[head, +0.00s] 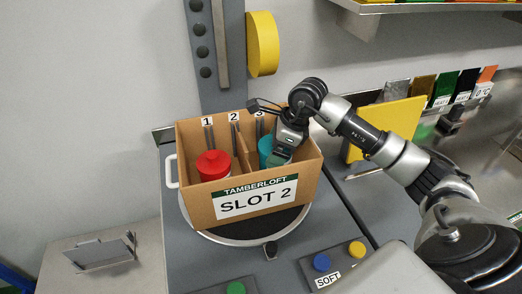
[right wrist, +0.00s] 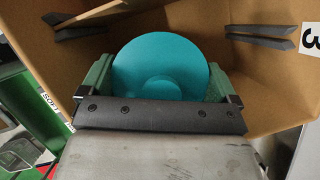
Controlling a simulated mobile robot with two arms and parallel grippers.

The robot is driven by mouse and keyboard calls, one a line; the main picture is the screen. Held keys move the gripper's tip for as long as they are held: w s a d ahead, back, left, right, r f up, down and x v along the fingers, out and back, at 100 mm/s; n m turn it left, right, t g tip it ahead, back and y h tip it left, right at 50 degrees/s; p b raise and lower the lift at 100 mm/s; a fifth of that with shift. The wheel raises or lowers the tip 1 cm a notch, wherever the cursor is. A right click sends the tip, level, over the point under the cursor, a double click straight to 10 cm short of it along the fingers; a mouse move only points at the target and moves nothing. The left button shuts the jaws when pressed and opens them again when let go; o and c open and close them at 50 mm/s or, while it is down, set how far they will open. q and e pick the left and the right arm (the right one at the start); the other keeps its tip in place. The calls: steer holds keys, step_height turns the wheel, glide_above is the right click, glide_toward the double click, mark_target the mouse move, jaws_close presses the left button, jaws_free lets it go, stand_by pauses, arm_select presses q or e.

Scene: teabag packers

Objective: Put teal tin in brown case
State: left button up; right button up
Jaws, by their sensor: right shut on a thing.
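The brown case (head: 198,205) stands open on a round plate, with a "SLOT 2" label on its front and the numbers 1, 2 and 3 along its back. The teal tin (head: 265,149) is inside the case, in the right-hand part near number 3. My right gripper (head: 281,157) reaches down into the case and is shut on the teal tin. In the right wrist view the round teal tin (right wrist: 160,55) sits between both fingers (right wrist: 158,85), with cardboard walls around it. I cannot tell whether its base touches the case floor. My left gripper is not in view.
A red tin (head: 213,164) stands in the left part of the case. Dividers (head: 242,155) split the inside. A yellow panel (head: 386,126) stands right of the case, behind my right arm. Blue and yellow buttons (head: 321,262) are in front. A grey post (head: 218,60) rises behind.

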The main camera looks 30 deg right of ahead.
step_height(320, 180, down, 3)
steer(key=shift+w+r+p, duration=0.1)
steer(key=shift+p, duration=0.2)
steer(key=w, duration=0.1)
steer(key=w+a+p, duration=0.1)
steer(key=w+p, duration=0.1)
steer(key=shift+w+a+r, duration=0.2)
steer(key=shift+w+a, duration=0.1)
steer(key=shift+a, duration=0.05)
steer(key=shift+f+p, duration=0.45)
steer(key=shift+f, duration=0.35)
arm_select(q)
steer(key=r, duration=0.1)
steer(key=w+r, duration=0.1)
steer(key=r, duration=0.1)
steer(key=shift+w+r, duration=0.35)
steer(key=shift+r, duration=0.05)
arm_select(e)
steer(key=shift+d, duration=0.1)
steer(key=shift+s, duration=0.1)
steer(key=shift+f+b, duration=0.25)
steer(key=shift+b, duration=0.05)
steer(key=o, duration=0.9)
steer(key=shift+c, duration=0.2)
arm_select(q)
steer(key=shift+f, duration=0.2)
